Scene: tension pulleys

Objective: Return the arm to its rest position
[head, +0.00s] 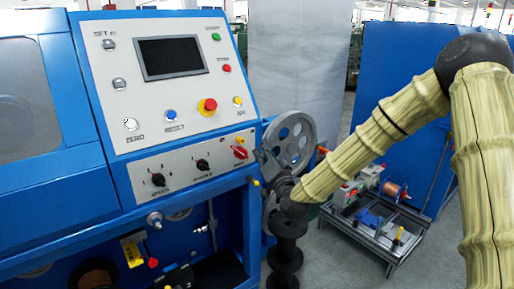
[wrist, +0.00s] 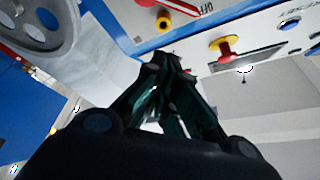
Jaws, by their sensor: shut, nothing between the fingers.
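My arm (head: 405,110) has a yellow-green, bamboo-like skin. It comes in from the right of the head view, bends at a dark elbow and reaches down-left to the blue machine's right edge. My gripper (head: 262,160) is in front of the grey pulley wheel (head: 291,140), close to the control panel. In the wrist view my gripper (wrist: 163,64) has its dark fingers together with nothing between them. Whether it touches the panel or the wheel I cannot tell. The red rotary switch (head: 240,152) is just left of the fingers.
The blue machine (head: 60,185) fills the left, with a control panel (head: 125,80) of buttons, knobs and a dark screen. A wheeled cart (head: 372,235) with parts stands on the floor below my arm. A blue partition (head: 385,65) and grey pillar (head: 298,60) stand behind.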

